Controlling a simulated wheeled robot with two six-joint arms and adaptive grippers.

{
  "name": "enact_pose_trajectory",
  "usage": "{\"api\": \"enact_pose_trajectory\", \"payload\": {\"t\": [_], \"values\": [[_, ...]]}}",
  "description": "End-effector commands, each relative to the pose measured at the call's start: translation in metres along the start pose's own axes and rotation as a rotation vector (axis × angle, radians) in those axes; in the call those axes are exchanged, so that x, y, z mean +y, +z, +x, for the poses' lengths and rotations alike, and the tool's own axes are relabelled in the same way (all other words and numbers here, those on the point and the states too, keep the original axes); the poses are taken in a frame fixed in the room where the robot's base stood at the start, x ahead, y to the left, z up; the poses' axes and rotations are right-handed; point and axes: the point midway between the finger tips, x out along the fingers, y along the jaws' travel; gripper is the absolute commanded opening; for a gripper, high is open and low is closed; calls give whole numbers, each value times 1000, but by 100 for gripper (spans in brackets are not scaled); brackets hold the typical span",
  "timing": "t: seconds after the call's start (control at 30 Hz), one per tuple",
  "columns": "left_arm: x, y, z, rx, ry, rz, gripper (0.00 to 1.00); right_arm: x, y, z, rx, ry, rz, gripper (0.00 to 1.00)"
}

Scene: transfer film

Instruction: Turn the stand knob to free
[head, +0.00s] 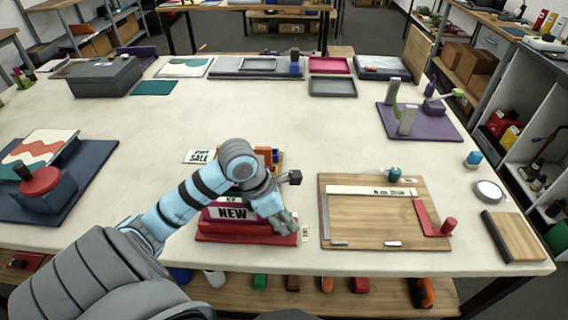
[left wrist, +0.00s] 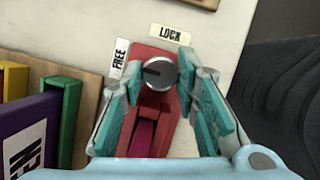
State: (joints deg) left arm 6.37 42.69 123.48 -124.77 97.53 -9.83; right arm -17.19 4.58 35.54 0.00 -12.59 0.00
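The red stand (head: 245,238) sits near the table's front edge under my left arm. In the left wrist view its red end (left wrist: 150,130) carries a round silver knob (left wrist: 160,73) with a dark mark lying nearly level across its left half. A FREE label (left wrist: 119,59) is left of the knob and a LOCK label (left wrist: 170,33) is above it. My left gripper (head: 284,222) is over this end. In the wrist view the open fingers (left wrist: 161,80) stand on either side of the knob; I cannot tell whether they touch it. My right gripper is not in view.
Books or boards, one marked NEW (head: 232,212), stand on the stand beside the gripper. A wooden board (head: 350,225) with a red L-shaped piece (head: 430,222) lies to the right. A SALE card (head: 200,156) lies behind my arm. The table middle is clear.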

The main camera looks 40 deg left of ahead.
Motion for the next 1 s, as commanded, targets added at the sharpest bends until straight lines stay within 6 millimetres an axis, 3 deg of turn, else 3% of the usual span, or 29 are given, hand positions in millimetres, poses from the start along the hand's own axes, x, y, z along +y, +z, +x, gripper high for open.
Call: {"api": "enact_pose_trajectory", "payload": {"t": [0.1, 0.43, 0.73, 1.0], "values": [[0, 0, 0, 0, 0, 1, 47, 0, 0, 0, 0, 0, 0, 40], [1, 0, -5, 1, 4, 4, 47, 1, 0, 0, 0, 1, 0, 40], [2, -1, -62, 4, 6, 5, 47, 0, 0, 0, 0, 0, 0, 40], [0, 0, -75, 0, 0, 1, 47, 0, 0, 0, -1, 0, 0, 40]]}}
